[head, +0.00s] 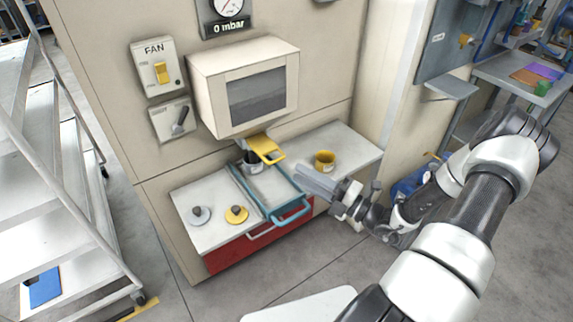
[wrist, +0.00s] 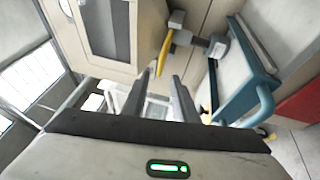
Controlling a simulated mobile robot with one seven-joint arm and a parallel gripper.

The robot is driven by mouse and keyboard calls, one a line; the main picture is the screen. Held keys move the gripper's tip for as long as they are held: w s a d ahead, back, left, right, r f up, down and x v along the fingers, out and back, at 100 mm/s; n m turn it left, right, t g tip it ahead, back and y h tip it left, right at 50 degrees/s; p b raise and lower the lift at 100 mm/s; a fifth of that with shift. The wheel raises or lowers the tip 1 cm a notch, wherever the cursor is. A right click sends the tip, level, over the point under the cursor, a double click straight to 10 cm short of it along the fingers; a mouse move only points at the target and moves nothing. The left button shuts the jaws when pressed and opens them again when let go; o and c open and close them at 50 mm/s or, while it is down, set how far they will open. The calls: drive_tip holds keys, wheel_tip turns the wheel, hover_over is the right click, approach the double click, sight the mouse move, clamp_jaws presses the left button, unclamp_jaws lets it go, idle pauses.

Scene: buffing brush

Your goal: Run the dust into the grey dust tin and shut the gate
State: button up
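The grey dust tin (head: 251,162) stands under the hopper, at the back of the blue slide tray (head: 268,187), partly hidden by the gate. The yellow gate (head: 266,149) sticks out below the hopper (head: 243,85), whose window shows grey dust. My gripper (head: 299,171) is in front of the gate and to its right, apart from it. In the wrist view, the two fingers (wrist: 157,95) are spread with nothing held between them. The yellow gate (wrist: 164,52) shows just beyond their tips, and a grey cylinder, apparently the tin (wrist: 217,46), is to its right.
A yellow tin (head: 325,160) stands on the right bench. A grey lid (head: 199,215) and a yellow lid (head: 237,214) lie on the left bench top. The fan switch (head: 162,72) and a lever (head: 179,121) are on the wall. The tray's blue handle (head: 293,213) juts forward.

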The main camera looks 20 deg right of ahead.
drive_tip(key=v, duration=0.8)
drive_tip(key=s+a+r+n+g+h, duration=0.4)
drive_tip(key=s+a+r+n+g, duration=0.35)
drive_tip(key=n, duration=0.75)
drive_tip(key=s+a+r+n+g+h, duration=0.35)
drive_tip(key=a+r+n+g, duration=0.5)
drive_tip(key=n, duration=0.65)
drive_tip(key=s+d+r+n+t+h+p, duration=0.1)
drive_tip(key=r+n+t+h+p, duration=0.1)
drive_tip(key=r+n+p, duration=0.5)
drive_tip(key=s+d+r+n+t+h+p, duration=0.2)
drive_tip(key=r+n+p, duration=0.6)
drive_tip(key=r, duration=1)
drive_tip(key=t+h, duration=0.1)
drive_tip(key=t, duration=0.1)
drive_tip(key=shift+s+t, duration=0.3)
